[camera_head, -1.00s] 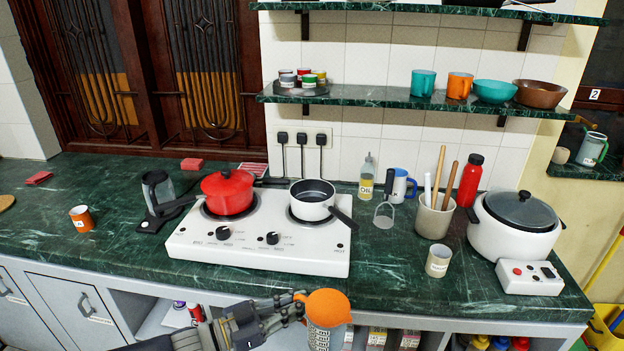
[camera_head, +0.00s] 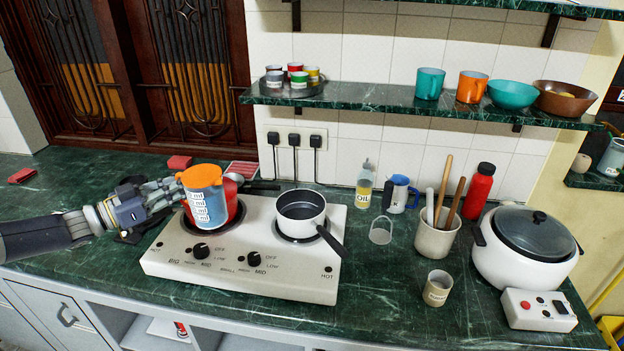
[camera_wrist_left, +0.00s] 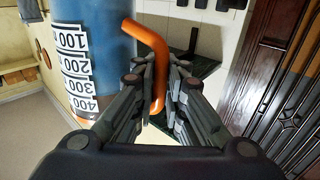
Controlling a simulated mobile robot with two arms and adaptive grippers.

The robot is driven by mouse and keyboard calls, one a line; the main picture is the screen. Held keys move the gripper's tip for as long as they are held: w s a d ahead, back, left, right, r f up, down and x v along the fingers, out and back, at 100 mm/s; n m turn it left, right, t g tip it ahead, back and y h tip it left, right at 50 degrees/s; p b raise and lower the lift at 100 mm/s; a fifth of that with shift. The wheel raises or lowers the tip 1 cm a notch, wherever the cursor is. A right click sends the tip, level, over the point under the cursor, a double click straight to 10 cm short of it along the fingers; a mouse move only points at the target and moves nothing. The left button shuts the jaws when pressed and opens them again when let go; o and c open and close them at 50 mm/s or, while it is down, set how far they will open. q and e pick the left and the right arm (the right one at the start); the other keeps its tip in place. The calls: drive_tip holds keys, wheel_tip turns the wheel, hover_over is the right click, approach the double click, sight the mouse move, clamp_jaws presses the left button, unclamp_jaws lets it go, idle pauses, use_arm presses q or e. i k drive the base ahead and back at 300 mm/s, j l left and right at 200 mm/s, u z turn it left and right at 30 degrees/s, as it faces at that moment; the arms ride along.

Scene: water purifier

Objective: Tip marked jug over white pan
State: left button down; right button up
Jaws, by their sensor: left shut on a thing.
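The marked jug (camera_head: 208,207) is orange on top, with a pale blue body and white measure labels. It is roughly upright, in front of the red pot on the left burner. My left gripper (camera_head: 174,190) is left of it, shut on its orange handle. In the left wrist view, the handle (camera_wrist_left: 158,65) is between the fingers (camera_wrist_left: 158,105) and the labelled blue body (camera_wrist_left: 95,45) is beside them. The white pan (camera_head: 301,222) sits on the right burner, right of the jug, with a dark inside and a black handle toward the front right. My right gripper is not in view.
The red pot (camera_head: 232,182) is mostly hidden behind the jug. The white stove (camera_head: 225,275) has knobs in front. An oil bottle (camera_head: 364,190), blue-white mug (camera_head: 398,194), utensil crock (camera_head: 434,240) and cooker (camera_head: 520,262) stand to the right. A shelf (camera_head: 400,108) hangs above.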

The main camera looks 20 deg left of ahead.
sight(300, 213)
drive_tip(key=i, duration=0.5)
drive_tip(key=j+z, duration=0.2)
drive_tip(key=k+j+z, duration=0.2)
drive_tip(key=j, duration=0.2)
drive_tip(key=i+j+z, duration=0.2)
drive_tip(key=j, duration=0.2)
drive_tip(key=k, duration=0.1)
